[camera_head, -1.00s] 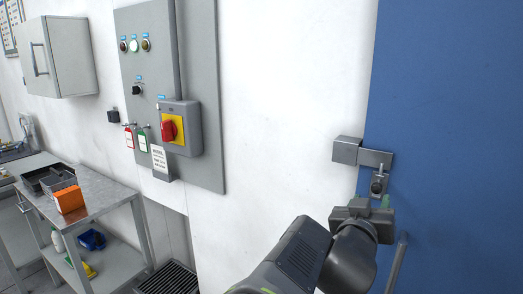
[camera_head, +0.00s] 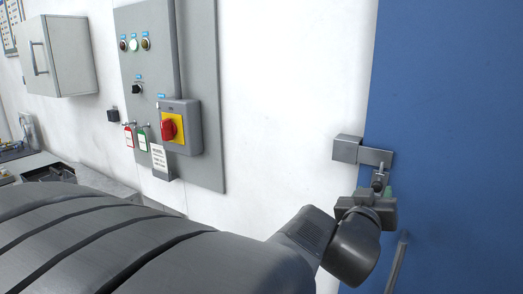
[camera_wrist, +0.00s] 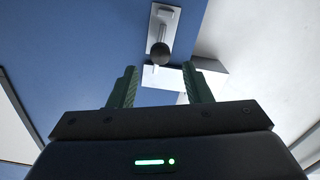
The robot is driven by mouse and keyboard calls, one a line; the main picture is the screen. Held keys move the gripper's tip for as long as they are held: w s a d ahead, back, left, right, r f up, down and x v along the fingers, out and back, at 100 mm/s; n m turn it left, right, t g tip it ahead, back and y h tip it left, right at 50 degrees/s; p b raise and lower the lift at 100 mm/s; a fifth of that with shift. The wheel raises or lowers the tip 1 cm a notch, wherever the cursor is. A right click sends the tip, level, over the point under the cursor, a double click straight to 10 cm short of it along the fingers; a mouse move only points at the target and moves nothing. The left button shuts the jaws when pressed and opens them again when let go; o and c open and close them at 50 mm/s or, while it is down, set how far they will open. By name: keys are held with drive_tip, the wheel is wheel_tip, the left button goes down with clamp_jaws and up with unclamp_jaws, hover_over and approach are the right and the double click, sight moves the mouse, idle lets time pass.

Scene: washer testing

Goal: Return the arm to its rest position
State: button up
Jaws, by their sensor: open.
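My gripper (camera_wrist: 158,88) shows in the wrist view with its two green fingers apart and nothing between them. In the head view my gripper (camera_head: 381,190) is at the blue door's left edge, just below the grey latch box (camera_head: 347,149). A latch with a dark round knob (camera_wrist: 160,52) lies beyond the fingertips in the wrist view, apart from them. The gripper body partly hides the lower part of the latch in the head view. My large dark arm link fills the lower left of the head view.
The blue door (camera_head: 460,120) with a grey bar handle (camera_head: 397,262) stands at the right. A grey control panel (camera_head: 205,60) with a red and yellow switch (camera_head: 172,129) is on the white wall. A wall cabinet (camera_head: 60,55) hangs at the left. My arm hides most of the workbench.

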drive_tip(key=x, duration=0.5)
drive_tip(key=shift+w+d, duration=0.15)
drive_tip(key=shift+w, duration=0.05)
wheel_tip(320, 180, down, 4)
drive_tip(key=b, duration=0.2)
drive_tip(key=p, duration=0.2)
approach(376, 186)
drive_tip(key=shift+s+f, duration=1.45)
drive_tip(key=shift+f, duration=0.3)
drive_tip(key=shift+d+h, duration=0.3)
